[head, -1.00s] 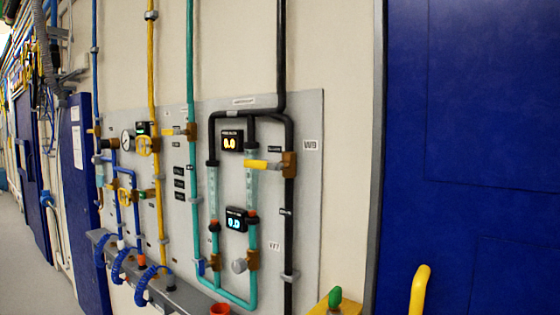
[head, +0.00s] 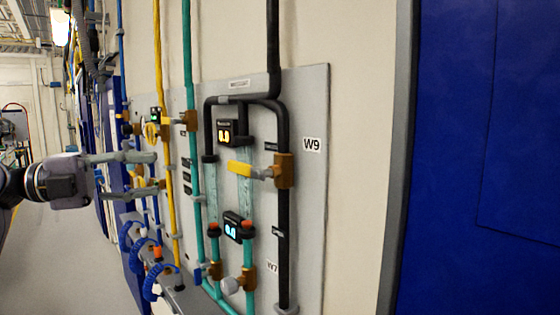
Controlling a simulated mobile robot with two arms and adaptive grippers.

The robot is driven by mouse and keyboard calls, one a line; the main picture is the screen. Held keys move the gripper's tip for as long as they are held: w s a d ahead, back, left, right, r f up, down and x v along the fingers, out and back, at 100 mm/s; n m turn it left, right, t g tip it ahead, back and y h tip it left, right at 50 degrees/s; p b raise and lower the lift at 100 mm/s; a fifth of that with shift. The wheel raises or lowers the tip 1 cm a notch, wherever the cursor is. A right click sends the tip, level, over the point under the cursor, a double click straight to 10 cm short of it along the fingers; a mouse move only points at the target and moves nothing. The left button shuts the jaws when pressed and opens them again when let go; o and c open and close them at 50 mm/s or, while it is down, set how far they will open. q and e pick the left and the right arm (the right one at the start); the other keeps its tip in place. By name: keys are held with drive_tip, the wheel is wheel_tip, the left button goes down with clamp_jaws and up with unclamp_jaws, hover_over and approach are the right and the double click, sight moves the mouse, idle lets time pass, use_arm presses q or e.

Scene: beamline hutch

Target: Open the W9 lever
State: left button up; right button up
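My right gripper is out of view.
A blue door (head: 480,120) is at right. Open floor (head: 60,255) lies at lower left.

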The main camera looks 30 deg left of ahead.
sight(234, 168)
use_arm(q)
drive_tip(key=p+x, duration=0.8)
drive_tip(key=x, duration=0.7)
drive_tip(key=shift+s+d+r+p, duration=0.1)
drive_tip(key=shift+d+r+p, duration=0.1)
drive_tip(key=shift+d+p, duration=0.1)
drive_tip(key=shift+w+d+f, duration=0.1)
drive_tip(key=shift+w+d, duration=0.2)
drive_tip(key=shift+w, duration=0.05)
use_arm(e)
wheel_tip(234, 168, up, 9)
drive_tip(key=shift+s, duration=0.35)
use_arm(q)
drive_tip(key=shift+c, duration=0.2)
drive_tip(key=shift+f, duration=0.1)
clamp_jaws()
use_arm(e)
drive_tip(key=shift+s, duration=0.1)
